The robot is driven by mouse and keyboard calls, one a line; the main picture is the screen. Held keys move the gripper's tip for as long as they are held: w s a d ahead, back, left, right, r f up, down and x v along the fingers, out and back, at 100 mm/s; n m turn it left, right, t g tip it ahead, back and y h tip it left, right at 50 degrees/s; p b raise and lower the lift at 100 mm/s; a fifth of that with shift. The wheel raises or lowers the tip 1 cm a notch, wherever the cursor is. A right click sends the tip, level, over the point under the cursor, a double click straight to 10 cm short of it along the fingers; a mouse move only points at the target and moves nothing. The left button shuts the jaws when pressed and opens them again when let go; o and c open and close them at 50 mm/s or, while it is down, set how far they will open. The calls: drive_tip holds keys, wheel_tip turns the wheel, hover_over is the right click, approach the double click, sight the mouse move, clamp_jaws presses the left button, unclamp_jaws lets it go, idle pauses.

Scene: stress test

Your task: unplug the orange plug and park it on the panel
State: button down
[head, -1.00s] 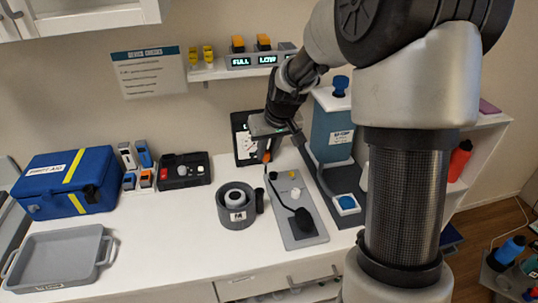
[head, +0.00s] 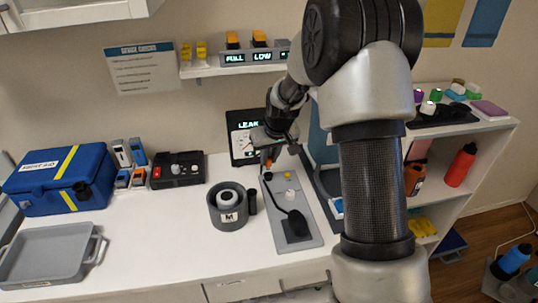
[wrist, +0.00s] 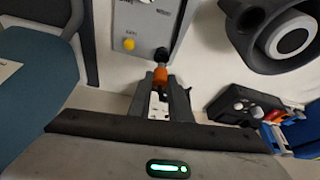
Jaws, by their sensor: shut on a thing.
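The orange plug (wrist: 160,77) is between the fingertips of my gripper (wrist: 160,88) in the wrist view, and the jaws are shut on it. Its far end meets a round black part (wrist: 161,54) at the panel's edge; I cannot tell whether it is seated there. In the head view the plug (head: 269,163) shows as a small orange spot under my gripper (head: 268,153). The grey panel (head: 312,228) lies on the counter with a yellow knob (head: 288,175), a white knob (head: 289,194) and a dark cable running to a black block (head: 297,226).
A dark grey mug-like container (head: 229,212) stands left of the panel. A gauge board (head: 241,126) is close behind my gripper. A blue-grey machine (head: 319,135) is at the right, partly behind my arm. The counter left of the mug is free up to the grey tray (head: 45,259).

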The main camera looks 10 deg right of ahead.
sight(269, 164)
drive_tip(key=shift+f, duration=0.4)
drive_tip(key=shift+f+b, duration=0.2)
drive_tip(key=shift+b, duration=0.25)
idle(1.1)
drive_tip(key=shift+f, duration=0.35)
drive_tip(key=shift+f+b, duration=0.95)
drive_tip(key=shift+b, duration=0.05)
drive_tip(key=c, duration=1.6)
unclamp_jaws()
drive_tip(key=shift+o, duration=0.2)
drive_tip(key=p+v, duration=0.1)
drive_tip(key=v, duration=1.6)
drive_tip(key=shift+r, duration=0.25)
